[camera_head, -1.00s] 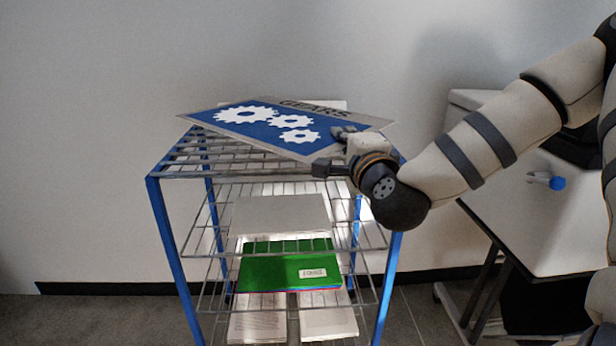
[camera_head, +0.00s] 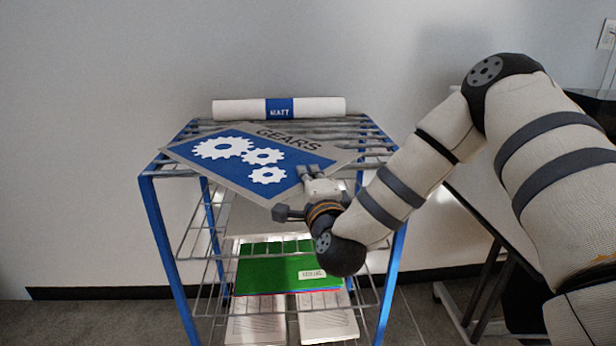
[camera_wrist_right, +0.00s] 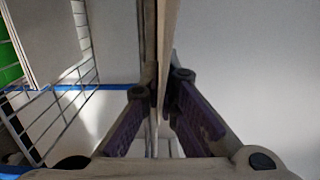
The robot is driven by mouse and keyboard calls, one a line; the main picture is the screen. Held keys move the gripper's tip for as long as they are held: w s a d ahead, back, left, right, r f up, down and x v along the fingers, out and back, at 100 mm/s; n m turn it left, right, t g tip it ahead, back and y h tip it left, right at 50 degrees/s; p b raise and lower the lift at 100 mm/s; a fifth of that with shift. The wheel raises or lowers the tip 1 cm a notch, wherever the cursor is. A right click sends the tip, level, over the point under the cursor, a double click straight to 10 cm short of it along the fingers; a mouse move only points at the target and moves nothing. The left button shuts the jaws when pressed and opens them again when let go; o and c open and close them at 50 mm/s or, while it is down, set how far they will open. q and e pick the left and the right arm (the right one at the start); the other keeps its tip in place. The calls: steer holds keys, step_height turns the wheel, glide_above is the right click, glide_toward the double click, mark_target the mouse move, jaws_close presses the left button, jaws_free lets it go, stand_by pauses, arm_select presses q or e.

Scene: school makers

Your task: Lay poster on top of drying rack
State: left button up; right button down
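The poster (camera_head: 235,173) is a flat board, blue with white gears and a grey border lettered "GEARS". It lies over the top shelf of the drying rack (camera_head: 180,171), a blue-framed wire rack. Its near corner sticks out past the rack's front edge. I cannot tell whether it rests on the wires or hangs just above them. My right gripper (camera_head: 309,174) is shut on the poster's near right edge. In the right wrist view the poster (camera_wrist_right: 168,40) shows edge-on between the fingers of the right gripper (camera_wrist_right: 157,98). My left gripper is out of view.
A white roll (camera_head: 240,108) with a blue band marked "MATT" lies along the back of the rack top. Lower shelves hold a green folder (camera_head: 270,270) and white papers (camera_head: 330,318). A table (camera_head: 480,205) stands to the right. A wall is close behind.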

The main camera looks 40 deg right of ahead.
steer(key=c, duration=2.3)
jaws_free()
steer(key=shift+f, duration=0.2)
steer(key=o, duration=0.5)
steer(key=shift+r, duration=0.1)
steer(key=shift+r, duration=0.1)
steer(key=shift+s+a+r, duration=0.1)
steer(key=shift+s, duration=0.15)
steer(key=v, duration=1.1)
steer(key=shift+s+a+p, duration=0.2)
steer(key=shift+p, duration=0.1)
